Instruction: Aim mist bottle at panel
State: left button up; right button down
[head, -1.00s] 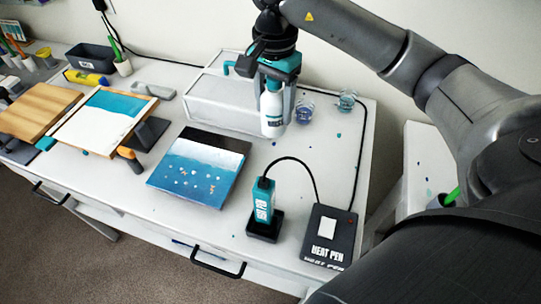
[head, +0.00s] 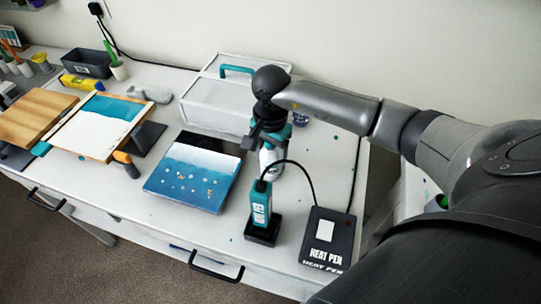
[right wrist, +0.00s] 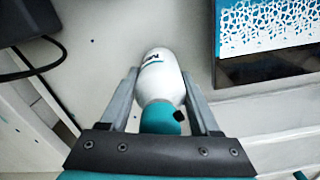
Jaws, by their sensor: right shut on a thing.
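The mist bottle is white with a teal top; it shows partly in the head view (head: 268,164) and clearly in the right wrist view (right wrist: 165,75). My right gripper (right wrist: 162,100) is shut around its upper part, and in the head view the gripper (head: 270,142) hides its top. The blue and white panel (head: 190,178) lies flat on the table, left of the bottle and apart from it. A part of the panel shows at the upper right of the right wrist view (right wrist: 268,28). My left gripper is not in view.
The heat pen (head: 260,207) stands in its holder just in front of the bottle, its cable arching beside my gripper to the control box (head: 328,238). A grey case (head: 215,100) stands behind. A second panel (head: 97,125) and a wooden board (head: 35,118) are at the left.

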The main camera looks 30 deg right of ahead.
jog(key=shift+r, duration=0.1)
jog(key=shift+c, duration=0.6)
grip_release()
notch_tip(320, 180, up, 12)
dwell(0.5)
